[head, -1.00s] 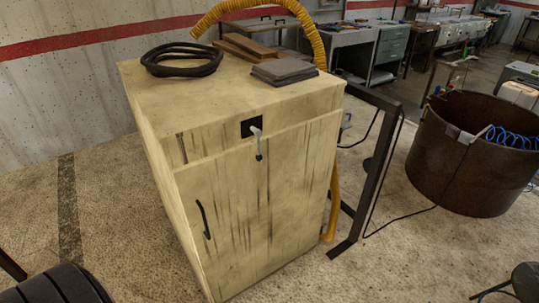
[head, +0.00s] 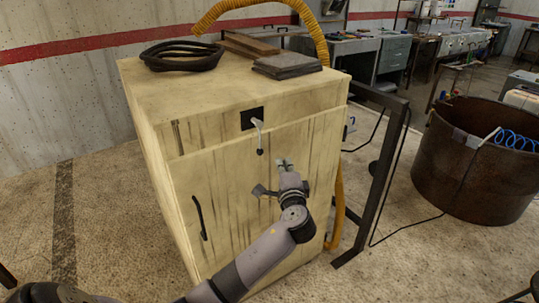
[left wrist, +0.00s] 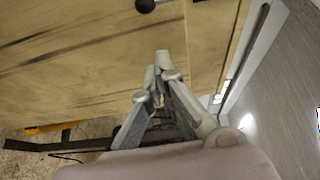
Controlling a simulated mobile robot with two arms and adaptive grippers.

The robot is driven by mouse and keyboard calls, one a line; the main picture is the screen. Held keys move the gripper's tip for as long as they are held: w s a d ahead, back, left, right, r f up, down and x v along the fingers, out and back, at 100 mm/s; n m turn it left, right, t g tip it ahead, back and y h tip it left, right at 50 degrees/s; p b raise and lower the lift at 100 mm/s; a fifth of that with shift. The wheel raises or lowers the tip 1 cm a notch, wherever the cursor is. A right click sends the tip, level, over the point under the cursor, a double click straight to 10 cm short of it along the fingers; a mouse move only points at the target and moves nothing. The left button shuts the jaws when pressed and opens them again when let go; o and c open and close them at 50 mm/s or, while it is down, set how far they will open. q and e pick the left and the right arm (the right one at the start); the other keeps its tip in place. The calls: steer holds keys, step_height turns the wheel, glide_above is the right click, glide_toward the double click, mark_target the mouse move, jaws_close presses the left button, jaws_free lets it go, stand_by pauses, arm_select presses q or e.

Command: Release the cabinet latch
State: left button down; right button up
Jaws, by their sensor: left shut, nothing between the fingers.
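The cabinet (head: 215,195) is a pale yellow, dark-streaked box with its front door facing me. The latch (head: 258,127) is a light grey lever on a black plate (head: 252,118) at the top of the front. It hangs down over the door's upper edge and ends in a dark knob (head: 260,152). A dark knob (left wrist: 145,5) also shows at the top edge of the left wrist view. My left gripper (head: 284,164) is shut and empty in front of the door, below and right of the latch, apart from it. My right gripper is not in view.
A black curved handle (head: 199,217) is on the door's left side. A black coiled hose (head: 182,56) and dark flat slabs (head: 287,66) lie on the cabinet top. A dark metal frame (head: 385,180) and yellow hose (head: 338,205) stand close on the right, with a rusty drum (head: 465,165) beyond.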

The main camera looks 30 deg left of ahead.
mark_target(277, 137)
arm_select(q)
steer(key=shift+a+r, duration=0.1)
steer(key=shift+r, duration=0.5)
steer(key=p+x, duration=0.1)
steer(key=x, duration=0.9)
steer(key=shift+s+r, duration=0.1)
steer(key=shift+r, duration=0.05)
steer(key=s+p, duration=0.2)
steer(key=shift+s+a, duration=0.3)
steer(key=shift+s, duration=0.1)
steer(key=shift+s+a+p, duration=0.1)
steer(key=shift+s+p, duration=0.3)
steer(key=shift+s, duration=0.2)
steer(key=shift+w, duration=0.1)
